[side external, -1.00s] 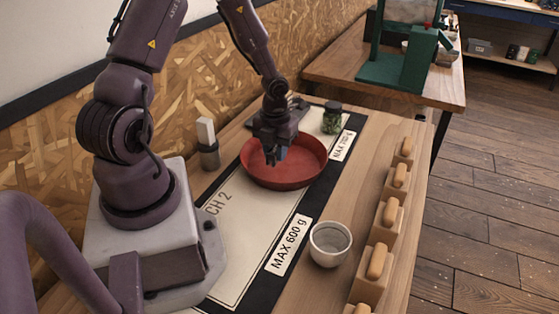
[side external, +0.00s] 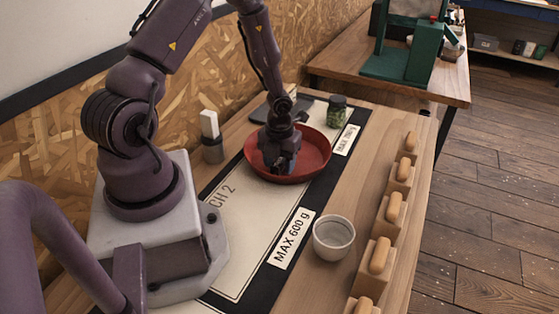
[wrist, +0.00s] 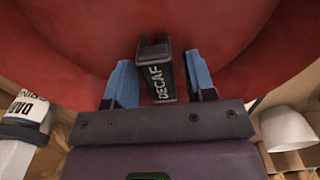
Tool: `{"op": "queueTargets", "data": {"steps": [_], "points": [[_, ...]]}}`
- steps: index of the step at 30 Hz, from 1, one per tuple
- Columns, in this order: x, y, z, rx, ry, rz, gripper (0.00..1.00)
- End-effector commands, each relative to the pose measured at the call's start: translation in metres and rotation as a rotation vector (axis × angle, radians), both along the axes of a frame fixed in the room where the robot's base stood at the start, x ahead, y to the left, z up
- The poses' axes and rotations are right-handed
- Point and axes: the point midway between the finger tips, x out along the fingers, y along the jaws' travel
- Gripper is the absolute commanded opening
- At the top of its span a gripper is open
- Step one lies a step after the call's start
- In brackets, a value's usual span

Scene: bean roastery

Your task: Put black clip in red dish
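The red dish (side external: 312,168) sits on the mat at the far part of the bench, and its red inside (wrist: 60,45) fills most of the wrist view. My gripper (side external: 283,170) is down inside the dish. In the wrist view its two blue-tipped fingers (wrist: 161,85) stand apart. The black clip (wrist: 157,76), lettered "DECAF", is between them, slightly tilted, over the dish's red surface. A gap shows at the clip's right side, so the fingers look open around it. Whether the clip touches the dish floor is hard to tell. The clip is hidden in the side view.
A white cup (side external: 333,238) stands right of the mat. Wooden blocks with tan pieces (side external: 381,254) line the right bench edge. A jar with green contents (side external: 337,110) is behind the dish. A grey holder with a white piece (side external: 212,140) stands left of it.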

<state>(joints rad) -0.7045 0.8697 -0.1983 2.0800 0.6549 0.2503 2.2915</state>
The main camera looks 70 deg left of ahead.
Motion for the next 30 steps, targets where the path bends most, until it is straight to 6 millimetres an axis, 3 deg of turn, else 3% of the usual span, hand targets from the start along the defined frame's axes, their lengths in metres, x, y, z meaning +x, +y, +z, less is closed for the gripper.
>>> {"op": "queueTargets", "data": {"steps": [7,11,21,30], "points": [[0.0,0.0,0.002,0.0,0.0,-0.001,0.5],[0.0,0.0,0.014,0.0,-0.003,0.001,0.5],[0.0,0.002,0.085,0.004,-0.005,0.004,0.5],[0.0,0.0,0.122,0.003,0.0,0.005,0.5]]}}
